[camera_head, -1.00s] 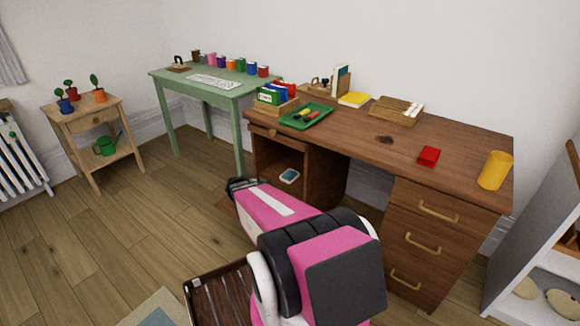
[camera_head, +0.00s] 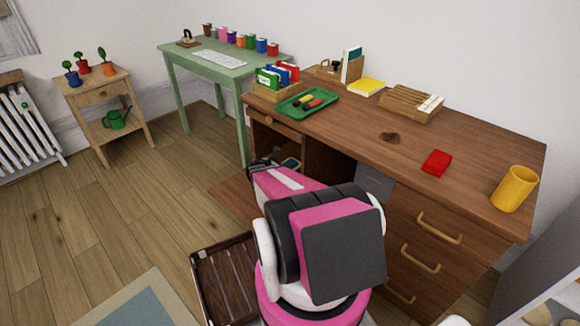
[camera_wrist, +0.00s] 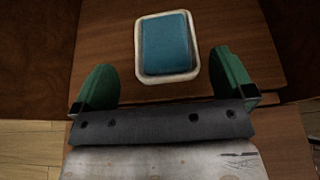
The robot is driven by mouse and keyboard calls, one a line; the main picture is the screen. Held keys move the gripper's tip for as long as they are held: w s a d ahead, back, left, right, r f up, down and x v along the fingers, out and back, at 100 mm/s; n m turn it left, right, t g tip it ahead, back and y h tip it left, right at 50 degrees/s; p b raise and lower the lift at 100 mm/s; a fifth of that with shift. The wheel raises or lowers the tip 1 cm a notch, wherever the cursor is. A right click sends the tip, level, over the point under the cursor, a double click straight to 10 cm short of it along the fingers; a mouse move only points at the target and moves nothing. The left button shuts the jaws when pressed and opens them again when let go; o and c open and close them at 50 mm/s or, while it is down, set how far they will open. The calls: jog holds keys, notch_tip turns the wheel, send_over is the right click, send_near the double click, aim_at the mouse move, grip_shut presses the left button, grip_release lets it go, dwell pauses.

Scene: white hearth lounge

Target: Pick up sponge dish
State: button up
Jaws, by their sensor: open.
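The sponge dish (camera_wrist: 148,73) is a pale, rounded rectangular dish holding a blue sponge (camera_wrist: 166,44). In the wrist view it lies on a brown wooden surface just beyond my gripper (camera_wrist: 165,78). My gripper's green fingers are spread open, one toward each side of the dish's near end, with nothing between them that I can see gripped. My gripper (camera_head: 263,162) is at that opening.
The compartment's walls stand close on both sides, and an open door panel (camera_head: 238,196) lies low in front. On the desk top are a green tray (camera_head: 304,104), a red block (camera_head: 436,163) and a yellow cup (camera_head: 513,189).

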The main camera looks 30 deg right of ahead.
aim_at(290, 163)
jog(key=shift+s+x, duration=0.2)
jog(key=shift+x, duration=2.85)
jog(key=shift+f, duration=0.1)
jog(key=c, duration=0.8)
